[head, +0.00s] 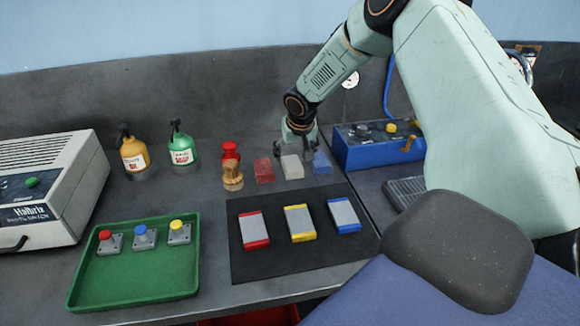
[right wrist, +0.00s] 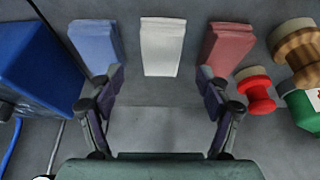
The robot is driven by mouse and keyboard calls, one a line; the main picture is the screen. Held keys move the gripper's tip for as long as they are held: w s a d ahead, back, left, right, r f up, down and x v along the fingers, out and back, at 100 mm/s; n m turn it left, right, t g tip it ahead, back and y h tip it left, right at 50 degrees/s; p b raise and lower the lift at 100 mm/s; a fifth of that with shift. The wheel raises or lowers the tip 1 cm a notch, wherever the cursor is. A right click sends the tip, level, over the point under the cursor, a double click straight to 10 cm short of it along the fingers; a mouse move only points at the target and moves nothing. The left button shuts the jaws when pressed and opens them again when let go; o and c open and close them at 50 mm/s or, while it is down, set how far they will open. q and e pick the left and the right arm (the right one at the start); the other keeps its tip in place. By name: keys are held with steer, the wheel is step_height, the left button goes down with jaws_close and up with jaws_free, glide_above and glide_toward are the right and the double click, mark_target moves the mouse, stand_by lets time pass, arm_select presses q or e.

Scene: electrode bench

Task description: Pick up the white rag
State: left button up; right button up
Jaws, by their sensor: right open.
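The white rag (head: 292,167) is a folded pad lying on the grey bench between a red rag (head: 264,171) and a blue rag (head: 322,164). In the right wrist view the white rag (right wrist: 162,46) lies ahead of the fingertips, centred between them, with the blue rag (right wrist: 95,42) on the left and the red rag (right wrist: 226,48) on the right. My right gripper (head: 297,146) is open and empty, just behind the white rag in the head view. Its spread fingers show in the right wrist view (right wrist: 161,82). My left gripper is not in view.
A blue box with knobs (head: 375,150) stands right of the rags. A red and wooden object (head: 232,167) stands at their left. A black mat (head: 270,263) with several coloured blocks lies in front. A green tray (head: 120,287) holds buttons.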

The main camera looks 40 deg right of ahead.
mark_target(292, 162)
steer(key=x, duration=0.3)
steer(key=shift+w+d+f+b, duration=0.1)
steer(key=shift+f+b, duration=0.25)
steer(key=shift+w+f, duration=0.3)
steer(key=shift+f, duration=0.05)
steer(key=shift+s+r, duration=0.15)
steer(key=shift+r, duration=0.05)
steer(key=shift+s+r, duration=0.1)
steer(key=shift+s, duration=0.05)
steer(key=shift+c, duration=1.5)
steer(key=shift+w+f, duration=0.2)
steer(key=shift+w, duration=0.1)
steer(key=c, duration=0.4)
steer(key=shift+s, duration=0.1)
steer(key=c, duration=0.3)
steer(key=shift+s+r, duration=0.15)
steer(key=shift+c, duration=0.4)
steer(key=shift+r, duration=0.3)
step_height(292, 162, up, 9)
